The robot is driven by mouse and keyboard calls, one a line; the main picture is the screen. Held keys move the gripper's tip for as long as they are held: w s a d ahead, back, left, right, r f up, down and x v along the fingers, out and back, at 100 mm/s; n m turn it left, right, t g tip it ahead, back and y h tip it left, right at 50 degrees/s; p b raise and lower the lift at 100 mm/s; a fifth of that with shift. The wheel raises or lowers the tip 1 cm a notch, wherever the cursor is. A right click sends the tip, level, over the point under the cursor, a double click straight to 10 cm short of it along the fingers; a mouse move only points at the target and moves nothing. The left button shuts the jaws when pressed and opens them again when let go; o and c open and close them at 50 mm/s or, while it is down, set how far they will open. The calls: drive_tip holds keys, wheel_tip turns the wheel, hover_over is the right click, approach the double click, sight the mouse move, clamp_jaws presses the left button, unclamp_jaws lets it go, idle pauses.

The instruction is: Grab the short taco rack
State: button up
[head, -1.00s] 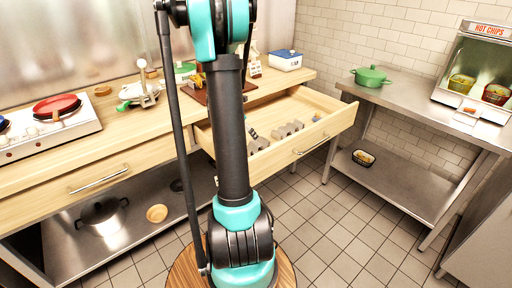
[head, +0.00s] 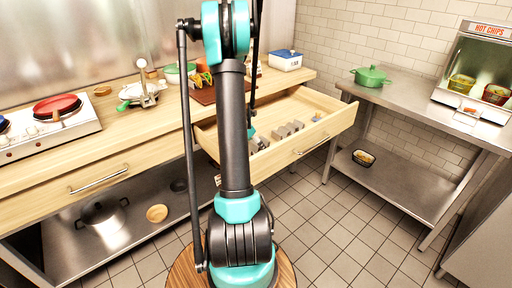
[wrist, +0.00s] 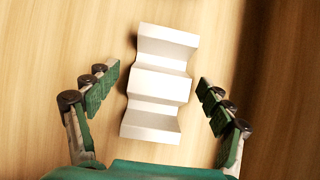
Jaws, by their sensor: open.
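In the wrist view, a pale zigzag taco rack (wrist: 160,85) with few ridges lies on a wooden surface. My gripper (wrist: 158,86) is open around it, one finger on each side, with a gap between each finger and the rack. In the head view, grey racks lie in the open drawer: a longer one (head: 287,130) and a smaller one (head: 259,143) beside my arm. The gripper is mostly hidden behind my arm there; I cannot tell for certain which rack is between its fingers.
The open wooden drawer (head: 330,124) has walls around the racks. A tray with tacos (head: 204,95) stands on the counter behind it. A steel table with a green pot (head: 370,76) is at the right. The tiled floor (head: 330,225) is clear.

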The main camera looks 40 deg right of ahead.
drive_tip(key=c, duration=1.3)
